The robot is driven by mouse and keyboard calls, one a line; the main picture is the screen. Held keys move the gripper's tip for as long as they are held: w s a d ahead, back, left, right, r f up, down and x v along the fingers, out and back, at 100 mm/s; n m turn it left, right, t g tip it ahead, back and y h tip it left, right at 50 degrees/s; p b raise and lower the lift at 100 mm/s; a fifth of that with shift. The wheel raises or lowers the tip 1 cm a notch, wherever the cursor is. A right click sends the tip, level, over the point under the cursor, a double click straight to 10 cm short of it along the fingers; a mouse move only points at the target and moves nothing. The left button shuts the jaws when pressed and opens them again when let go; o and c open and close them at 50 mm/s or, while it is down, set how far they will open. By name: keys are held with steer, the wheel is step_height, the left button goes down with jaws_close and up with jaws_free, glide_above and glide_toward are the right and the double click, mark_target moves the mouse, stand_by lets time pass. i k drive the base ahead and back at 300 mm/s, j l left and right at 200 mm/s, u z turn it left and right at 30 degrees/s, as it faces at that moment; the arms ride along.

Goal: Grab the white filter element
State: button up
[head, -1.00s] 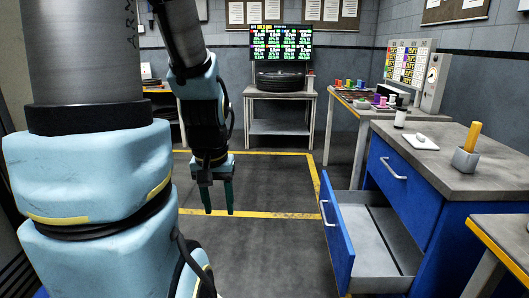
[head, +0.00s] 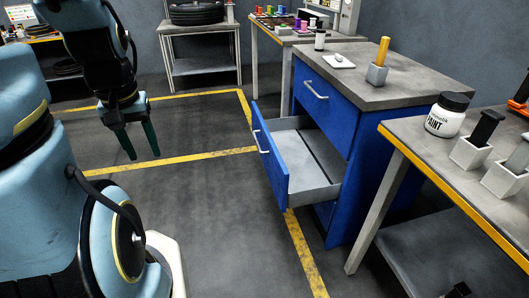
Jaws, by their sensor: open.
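No thing in view is clearly recognisable as the white filter element. A small white cylinder with a dark top (head: 320,40) stands upright at the back left of the blue cabinet's worktop. Beside it a small white piece (head: 339,58) lies on a white plate (head: 338,63). I cannot tell whether either is the filter. My gripper (head: 144,155) is open and empty, pointing down above the floor at the left, well apart from the cabinet.
The blue cabinet's drawer (head: 318,187) is pulled open and looks empty. A paint jar (head: 447,114) and grey holders (head: 470,152) stand on the right table. The middle floor is clear.

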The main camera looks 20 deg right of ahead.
mark_target(320, 35)
steer(key=z, duration=0.65)
steer(key=i+j+z, duration=0.15)
steer(key=i+z, duration=0.2)
steer(key=z, duration=0.15)
steer(key=i+j+z, duration=0.3)
steer(key=z, duration=0.15)
steer(key=i+j+z, duration=0.1)
steer(key=i+j, duration=0.15)
steer(key=i+j+z, duration=0.1)
steer(key=j, duration=0.3)
steer(key=i+j+z, duration=0.15)
steer(key=i+j, duration=0.15)
steer(key=i+j+z, duration=0.1)
steer(key=j, duration=0.3)
steer(key=i+j+z, duration=0.1)
steer(key=i+j, duration=0.2)
steer(key=i+j+z, duration=0.1)
steer(key=j, duration=0.4)
steer(key=i+j, duration=0.25)
steer(key=j, duration=0.2)
steer(key=i+j, duration=0.25)
steer(key=j, duration=0.15)
steer(key=i+j, duration=0.25)
steer(key=j, duration=0.2)
steer(key=i+j, duration=0.25)
steer(key=j, duration=0.15)
steer(key=i+j, duration=0.25)
steer(key=j, duration=0.2)
